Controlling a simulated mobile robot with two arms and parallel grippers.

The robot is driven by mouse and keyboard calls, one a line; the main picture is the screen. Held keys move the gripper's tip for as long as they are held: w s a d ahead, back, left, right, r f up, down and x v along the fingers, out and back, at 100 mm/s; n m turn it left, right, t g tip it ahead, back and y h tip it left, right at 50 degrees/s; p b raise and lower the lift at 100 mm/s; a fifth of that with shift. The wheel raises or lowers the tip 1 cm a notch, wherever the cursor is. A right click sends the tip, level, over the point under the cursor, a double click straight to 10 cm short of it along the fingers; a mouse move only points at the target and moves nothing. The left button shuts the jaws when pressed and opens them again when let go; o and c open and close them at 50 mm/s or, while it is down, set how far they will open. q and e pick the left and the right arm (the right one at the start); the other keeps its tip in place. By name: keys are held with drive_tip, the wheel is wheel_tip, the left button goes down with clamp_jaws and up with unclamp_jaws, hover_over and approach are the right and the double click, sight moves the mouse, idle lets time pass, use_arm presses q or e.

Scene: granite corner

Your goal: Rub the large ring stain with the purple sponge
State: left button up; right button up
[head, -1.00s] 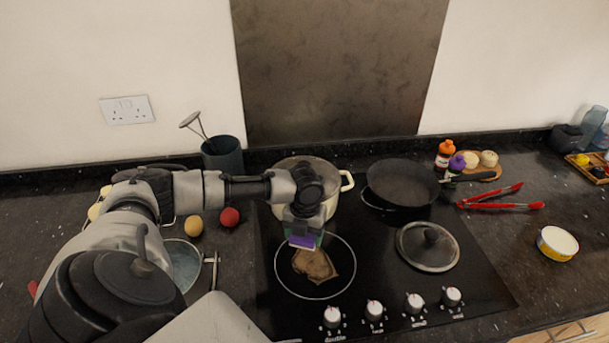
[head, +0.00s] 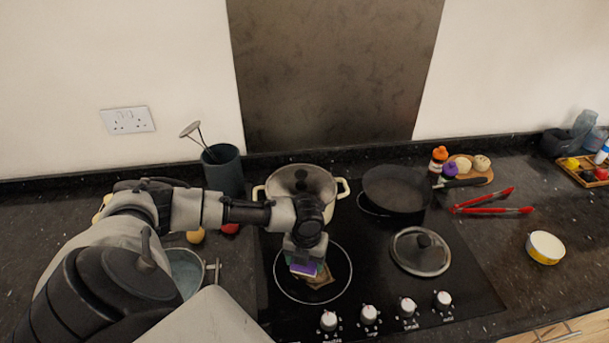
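The purple sponge (head: 304,269) is in my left gripper (head: 306,263), which points down over the front left burner of the black hob. A brown stain (head: 320,283) lies inside the white burner ring (head: 330,295). The sponge and gripper cover the stain's upper left part. The fingers are mostly hidden by the wrist, but the sponge sits between them. The sponge is low over the stain; I cannot tell whether it touches. My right gripper is not in view.
A frying pan (head: 397,188) and a glass lid (head: 420,252) are to the right. Knobs (head: 369,314) line the hob's front. Red tongs (head: 490,205) and a yellow bowl (head: 545,247) lie farther right.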

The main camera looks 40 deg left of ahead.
use_arm(q)
drive_tip(key=shift+s+d+r+p, duration=0.1)
drive_tip(key=shift+s+d+p, duration=0.3)
drive_tip(key=shift+s+d, duration=0.35)
drive_tip(key=shift+d, duration=0.2)
